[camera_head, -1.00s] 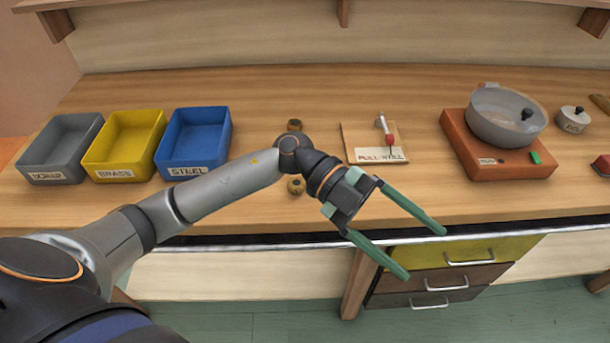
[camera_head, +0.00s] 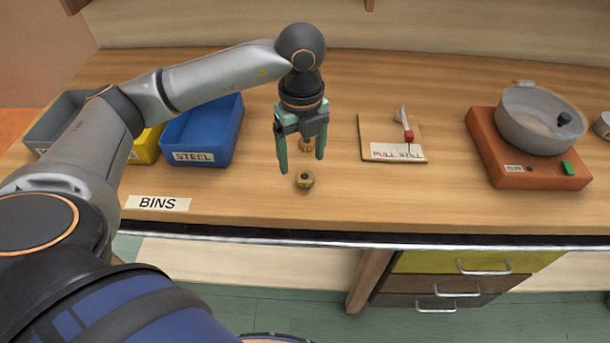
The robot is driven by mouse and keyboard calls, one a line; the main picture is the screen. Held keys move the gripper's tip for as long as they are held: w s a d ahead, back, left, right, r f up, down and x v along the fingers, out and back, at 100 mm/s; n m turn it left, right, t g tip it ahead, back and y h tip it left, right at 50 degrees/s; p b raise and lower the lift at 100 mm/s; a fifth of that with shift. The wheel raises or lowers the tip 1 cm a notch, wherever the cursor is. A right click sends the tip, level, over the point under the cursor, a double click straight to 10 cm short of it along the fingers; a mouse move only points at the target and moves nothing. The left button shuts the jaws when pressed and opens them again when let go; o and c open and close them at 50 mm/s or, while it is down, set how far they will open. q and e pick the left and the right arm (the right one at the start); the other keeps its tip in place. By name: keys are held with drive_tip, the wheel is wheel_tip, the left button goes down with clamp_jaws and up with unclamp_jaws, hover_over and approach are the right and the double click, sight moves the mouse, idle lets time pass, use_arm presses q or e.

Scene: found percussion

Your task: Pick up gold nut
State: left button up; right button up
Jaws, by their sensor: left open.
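A gold nut (camera_head: 304,181) with a dark hole lies on the wooden bench in the middle of the view. A second gold nut (camera_head: 306,146) lies farther back and is partly hidden behind my left gripper. My left gripper (camera_head: 302,165) points down with its two green fingers apart and nothing held between them. In the picture its fingertips are just above the nearer nut, one to either side. I cannot tell how high above the bench they are. My right gripper is not in view.
The blue STEEL bin (camera_head: 237,135), yellow bin (camera_head: 146,152) and grey bin (camera_head: 45,133) stand at the left, partly behind my arm. A PULL STILL board (camera_head: 375,135) and an orange base with a grey bowl (camera_head: 530,115) stand to the right. The bench front edge is near.

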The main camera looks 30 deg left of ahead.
sight(306, 178)
use_arm(q)
drive_tip(key=shift+w+d+f+p, duration=0.1)
drive_tip(key=shift+w+f+p, duration=0.1)
drive_tip(key=shift+f, duration=1.4)
drive_tip(key=shift+w+d+f+p, duration=0.1)
drive_tip(key=shift+w+f, duration=0.05)
drive_tip(key=shift+f, duration=1.4)
drive_tip(key=shift+c, duration=0.2)
clamp_jaws()
